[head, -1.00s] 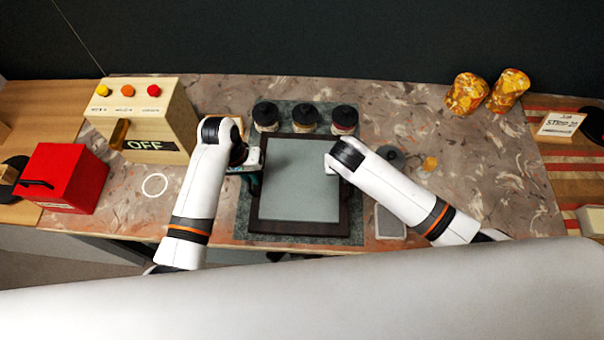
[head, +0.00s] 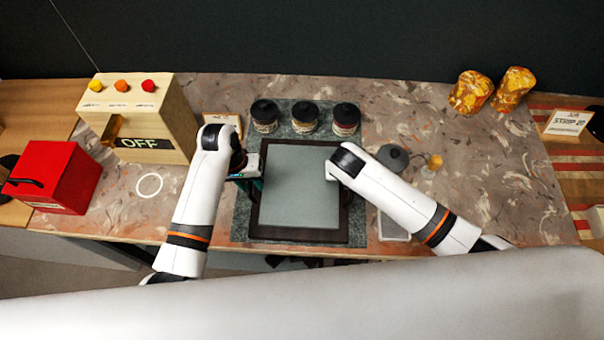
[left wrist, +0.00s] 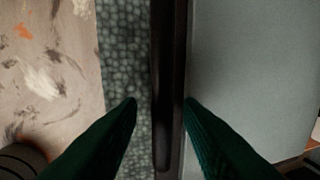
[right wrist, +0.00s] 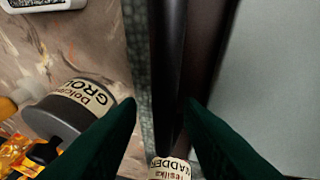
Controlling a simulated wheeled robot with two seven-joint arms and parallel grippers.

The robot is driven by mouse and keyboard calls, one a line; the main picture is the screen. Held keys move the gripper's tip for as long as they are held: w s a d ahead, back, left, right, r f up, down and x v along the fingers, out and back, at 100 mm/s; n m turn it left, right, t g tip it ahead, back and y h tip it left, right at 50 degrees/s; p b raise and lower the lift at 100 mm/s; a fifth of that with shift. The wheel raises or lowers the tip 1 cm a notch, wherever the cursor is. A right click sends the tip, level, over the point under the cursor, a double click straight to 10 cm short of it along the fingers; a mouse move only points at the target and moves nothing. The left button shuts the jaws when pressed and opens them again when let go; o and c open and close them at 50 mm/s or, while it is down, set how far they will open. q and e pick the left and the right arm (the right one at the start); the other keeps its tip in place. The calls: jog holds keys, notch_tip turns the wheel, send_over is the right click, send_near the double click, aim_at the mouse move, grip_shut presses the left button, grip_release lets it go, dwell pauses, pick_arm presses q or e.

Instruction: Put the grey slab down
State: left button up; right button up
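The grey slab (head: 300,192) has a dark frame and lies level over the dark green mat (head: 241,220); I cannot tell whether it touches the mat. My left gripper (left wrist: 160,102) is at the slab's left side. Its green fingers stand apart on either side of the dark bar (left wrist: 165,60) there, with a gap on one side. My right gripper (right wrist: 160,102) is at the right side, its fingers likewise apart around a dark bar (right wrist: 168,60). The fingertips are mostly hidden in the head view.
Several dark-lidded jars (head: 305,118) stand just behind the slab. A grey round-topped item (head: 393,157) and a small orange-topped one (head: 433,163) are right of my right gripper. A wooden OFF box (head: 150,110) and red box (head: 58,178) stand left.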

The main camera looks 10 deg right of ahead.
pick_arm(q)
jog(key=shift+r, duration=0.1)
jog(key=shift+w+r, duration=0.1)
jog(key=shift+r, duration=0.1)
pick_arm(e)
jog(key=shift+a+r, duration=0.1)
pick_arm(q)
notch_tip(320, 180, up, 11)
jog(key=a, duration=0.2)
jog(key=shift+r, duration=0.15)
pick_arm(e)
jog(key=v, duration=1.1)
jog(key=shift+s+r, duration=0.25)
jog(key=shift+r, duration=0.1)
pick_arm(q)
jog(key=shift+a, duration=0.15)
pick_arm(e)
jog(key=shift+a, duration=0.1)
